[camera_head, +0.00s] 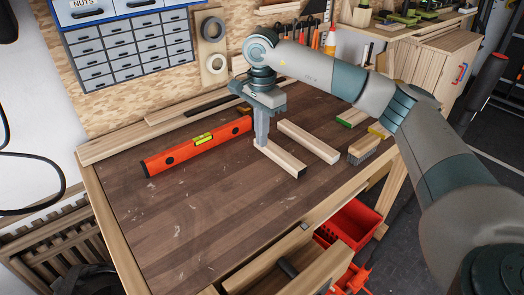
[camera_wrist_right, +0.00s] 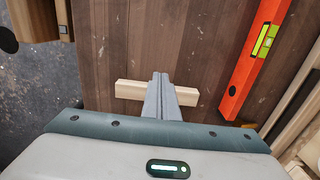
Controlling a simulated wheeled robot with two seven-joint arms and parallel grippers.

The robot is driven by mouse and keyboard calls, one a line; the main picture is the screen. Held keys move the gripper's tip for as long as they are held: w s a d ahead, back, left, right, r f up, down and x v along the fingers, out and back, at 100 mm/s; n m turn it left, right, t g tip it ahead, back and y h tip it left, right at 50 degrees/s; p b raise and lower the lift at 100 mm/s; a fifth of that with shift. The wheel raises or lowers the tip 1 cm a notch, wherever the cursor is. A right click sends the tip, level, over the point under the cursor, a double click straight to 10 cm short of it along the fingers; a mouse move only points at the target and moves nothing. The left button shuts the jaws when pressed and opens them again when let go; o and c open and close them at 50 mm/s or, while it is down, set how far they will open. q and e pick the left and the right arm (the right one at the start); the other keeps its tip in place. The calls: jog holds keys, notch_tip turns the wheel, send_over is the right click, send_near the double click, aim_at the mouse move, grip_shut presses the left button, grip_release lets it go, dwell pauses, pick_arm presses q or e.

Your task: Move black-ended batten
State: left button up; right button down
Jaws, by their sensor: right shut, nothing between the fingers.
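A pale wooden batten (camera_head: 284,160) lies on the bench top below my right gripper, and its near end looks dark. In the right wrist view the same batten (camera_wrist_right: 130,90) runs crosswise behind the fingers, which hide its middle; no black end is clear there. My right gripper (camera_head: 261,142) points down at the batten's far part, its fingers together and empty. The fingers also show in the right wrist view (camera_wrist_right: 161,78). I cannot tell whether they touch the wood. A second plain batten (camera_head: 309,142) lies just to the right. My left gripper is not in view.
An orange spirit level (camera_head: 180,154) lies left of the batten. A green-ended piece (camera_head: 352,118), a yellow-ended piece (camera_head: 379,130) and a brush (camera_head: 363,150) lie to the right. The front left of the bench top (camera_head: 190,225) is clear. An open drawer (camera_head: 290,268) juts from the front.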

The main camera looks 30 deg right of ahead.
jog(key=shift+r, duration=0.9)
jog(key=shift+r, duration=0.1)
